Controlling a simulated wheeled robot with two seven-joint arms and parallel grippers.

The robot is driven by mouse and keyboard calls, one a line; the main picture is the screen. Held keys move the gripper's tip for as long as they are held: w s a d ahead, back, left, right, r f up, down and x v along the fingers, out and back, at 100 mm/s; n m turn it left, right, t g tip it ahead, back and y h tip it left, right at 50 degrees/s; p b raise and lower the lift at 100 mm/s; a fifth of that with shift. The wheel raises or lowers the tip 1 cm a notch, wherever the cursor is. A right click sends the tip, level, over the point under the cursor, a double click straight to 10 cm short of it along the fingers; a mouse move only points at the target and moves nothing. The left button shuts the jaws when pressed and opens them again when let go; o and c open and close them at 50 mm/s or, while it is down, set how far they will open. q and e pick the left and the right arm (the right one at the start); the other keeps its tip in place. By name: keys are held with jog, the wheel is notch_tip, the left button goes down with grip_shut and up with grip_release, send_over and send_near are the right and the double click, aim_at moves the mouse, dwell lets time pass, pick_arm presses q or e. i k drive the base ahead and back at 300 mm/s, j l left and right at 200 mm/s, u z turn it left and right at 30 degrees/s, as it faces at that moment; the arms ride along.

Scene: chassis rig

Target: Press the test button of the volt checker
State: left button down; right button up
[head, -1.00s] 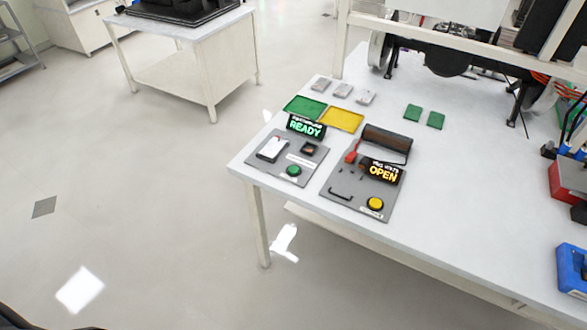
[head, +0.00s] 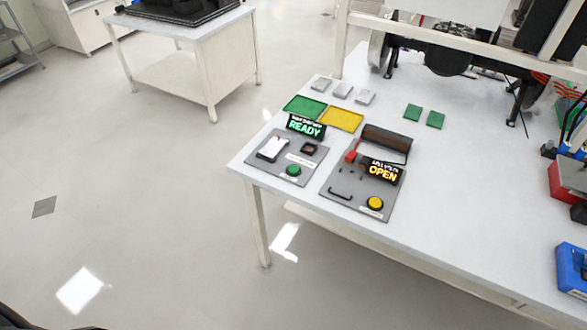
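Two grey test panels lie side by side near the left corner of the white table. The right panel (head: 350,207) has a lit display (head: 382,172) reading "OPEN" in orange, with small blurred text above it that may name volts. A round yellow button (head: 375,203) is at its front right. The left panel (head: 268,170) has a display (head: 305,127) reading "READY" in green and a round green button (head: 293,170). I cannot read which panel is the volt checker. Neither gripper is in view.
A green tray (head: 303,106) and a yellow tray (head: 341,119) lie behind the panels, with small grey blocks beyond. Two green pieces (head: 435,120), a red box (head: 567,186) and a blue bin (head: 572,272) are farther right. The table's front middle is clear.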

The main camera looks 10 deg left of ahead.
aim_at(292, 170)
jog(key=l, duration=0.55)
jog(key=k+l, duration=0.15)
jog(key=l, duration=1)
jog(key=k+l+u, duration=0.1)
jog(key=l, duration=0.45)
